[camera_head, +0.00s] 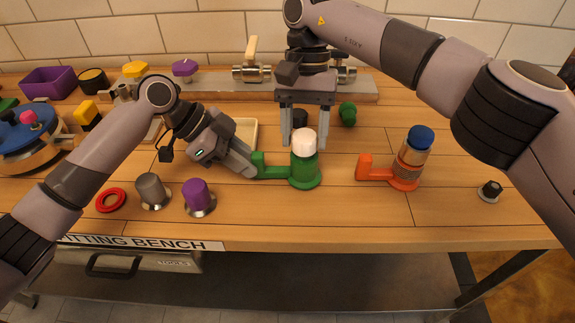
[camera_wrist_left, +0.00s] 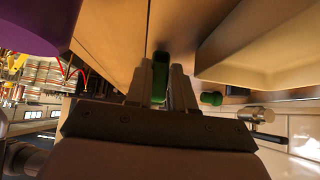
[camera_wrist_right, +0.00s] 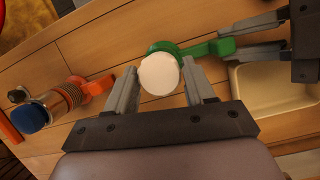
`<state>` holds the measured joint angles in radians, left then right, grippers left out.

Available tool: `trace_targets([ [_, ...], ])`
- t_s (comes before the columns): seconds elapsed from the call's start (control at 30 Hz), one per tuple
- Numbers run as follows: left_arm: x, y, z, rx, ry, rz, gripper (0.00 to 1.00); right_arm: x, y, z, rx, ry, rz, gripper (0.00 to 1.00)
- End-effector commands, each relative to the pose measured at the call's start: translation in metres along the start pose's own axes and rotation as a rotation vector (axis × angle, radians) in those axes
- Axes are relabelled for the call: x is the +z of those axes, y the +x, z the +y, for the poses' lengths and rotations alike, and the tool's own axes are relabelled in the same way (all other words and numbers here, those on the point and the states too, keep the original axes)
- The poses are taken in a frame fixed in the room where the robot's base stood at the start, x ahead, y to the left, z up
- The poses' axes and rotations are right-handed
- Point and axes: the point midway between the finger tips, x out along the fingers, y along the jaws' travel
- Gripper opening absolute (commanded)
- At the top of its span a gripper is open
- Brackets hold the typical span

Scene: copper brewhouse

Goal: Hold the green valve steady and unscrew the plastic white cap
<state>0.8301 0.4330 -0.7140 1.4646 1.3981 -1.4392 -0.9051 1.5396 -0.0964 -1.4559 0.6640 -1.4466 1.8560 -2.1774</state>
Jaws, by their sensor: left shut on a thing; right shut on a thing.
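The green valve (camera_head: 305,172) stands upright on the bench, with its side arm pointing left in the head view. The white cap (camera_head: 303,142) sits on its top; it also shows in the right wrist view (camera_wrist_right: 159,74). My left gripper (camera_head: 252,170) is shut on the end of the valve's side arm; the green between its fingers shows in the left wrist view (camera_wrist_left: 160,80). My right gripper (camera_head: 300,140) points down from above, with its fingers on both sides of the white cap, shut on it.
An orange valve with a blue cap (camera_head: 420,138) stands to the right. A purple-capped piece (camera_head: 199,196), a grey one (camera_head: 152,190) and a red ring (camera_head: 111,200) lie front left. A cream tray (camera_wrist_right: 270,90) is behind my left gripper.

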Motion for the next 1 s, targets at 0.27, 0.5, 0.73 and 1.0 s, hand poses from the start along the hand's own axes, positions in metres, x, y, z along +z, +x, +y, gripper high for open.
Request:
trace_targets([
  [0.27,-0.001,-0.001,0.000,-0.001,0.001,0.002,0.00,0.003,-0.007,0.000,0.000,0.000,0.000,0.10],
  [0.5,-0.001,-0.001,0.000,-0.001,0.001,0.002,0.00,0.004,-0.011,0.000,-0.001,0.000,0.000,0.10],
  [0.73,-0.001,-0.001,0.000,-0.001,0.001,0.002,0.00,0.010,-0.027,0.000,0.000,0.000,0.001,0.10],
  [1.0,-0.001,-0.001,0.000,-0.001,0.001,0.002,0.00,0.015,-0.045,0.001,0.000,0.000,0.000,0.10],
])
